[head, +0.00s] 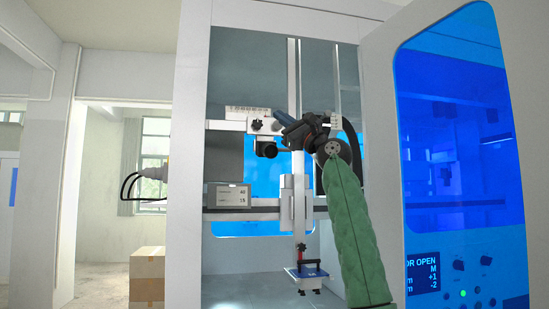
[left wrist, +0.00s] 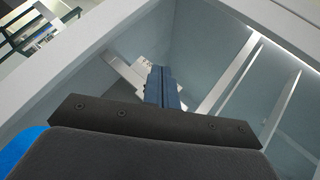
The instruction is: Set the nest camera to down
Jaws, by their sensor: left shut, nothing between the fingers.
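The camera unit, a small black lens body (head: 267,149), hangs inside the open cabinet under a pale bracket with a black knob (head: 256,124). A white scale strip (head: 247,113) sits above it. I take this unit to be the nest camera; its setting is too small to read. My left gripper (head: 279,115) is shut and empty, its blue fingers just right of the knob and scale; contact cannot be told. In the left wrist view, the shut blue fingers (left wrist: 160,86) stand before a pale marked plate (left wrist: 128,72). My right gripper is not in view.
A grey display box (head: 229,195) sits on the horizontal rail. A vertical post (head: 299,185) rises behind a blue plate with a red-and-black handle (head: 304,262). The cabinet door (head: 377,80) stands open at the right, with a control panel (head: 465,280). A cardboard box (head: 147,277) is outside left.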

